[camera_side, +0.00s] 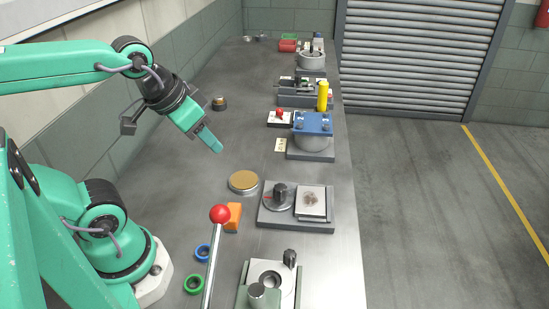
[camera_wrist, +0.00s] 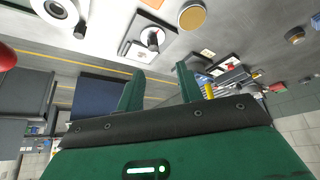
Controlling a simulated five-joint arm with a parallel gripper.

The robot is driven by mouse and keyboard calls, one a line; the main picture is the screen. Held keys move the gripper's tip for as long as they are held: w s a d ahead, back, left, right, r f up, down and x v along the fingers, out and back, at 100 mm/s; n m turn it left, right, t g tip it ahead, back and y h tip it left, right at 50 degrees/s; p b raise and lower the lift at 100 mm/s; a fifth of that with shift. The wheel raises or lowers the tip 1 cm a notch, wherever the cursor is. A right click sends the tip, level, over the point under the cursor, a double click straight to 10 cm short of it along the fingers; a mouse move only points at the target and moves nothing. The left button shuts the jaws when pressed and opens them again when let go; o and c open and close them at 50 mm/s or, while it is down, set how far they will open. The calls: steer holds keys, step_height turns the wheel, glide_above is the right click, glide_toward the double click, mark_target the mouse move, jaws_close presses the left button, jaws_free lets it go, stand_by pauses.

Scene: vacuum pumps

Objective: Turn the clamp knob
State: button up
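Two black knobs are in view, and I cannot tell which is the clamp knob. One black knob (camera_side: 280,193) stands on a round dial with a red mark, on a grey base plate (camera_side: 268,217) beside a pale square plate. A similar knob on a plate shows in the wrist view (camera_wrist: 152,38). The other black knob (camera_side: 290,257) is on the near fixture (camera_side: 291,284); it seems to show in the wrist view (camera_wrist: 80,29). My gripper (camera_side: 215,145) is above the bench, behind and left of the dial, touching nothing. Its fingers (camera_wrist: 160,71) are apart and empty.
A red-topped lever (camera_side: 220,214) rises near the front. A gold disc (camera_side: 243,182), orange block (camera_side: 233,217) and blue and green rings (camera_side: 193,284) lie nearby. A blue-topped pot (camera_side: 312,124) and yellow cylinder (camera_side: 323,96) stand farther back. The bench under my gripper is clear.

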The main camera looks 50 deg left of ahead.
steer(key=shift+o, duration=1.1)
steer(key=m+g, duration=0.6)
glide_above(280, 187)
step_height(280, 187, down, 10)
steer(key=shift+f, duration=0.25)
steer(key=shift+f, duration=0.15)
steer(key=shift+f, duration=3.35)
steer(key=shift+c, duration=0.3)
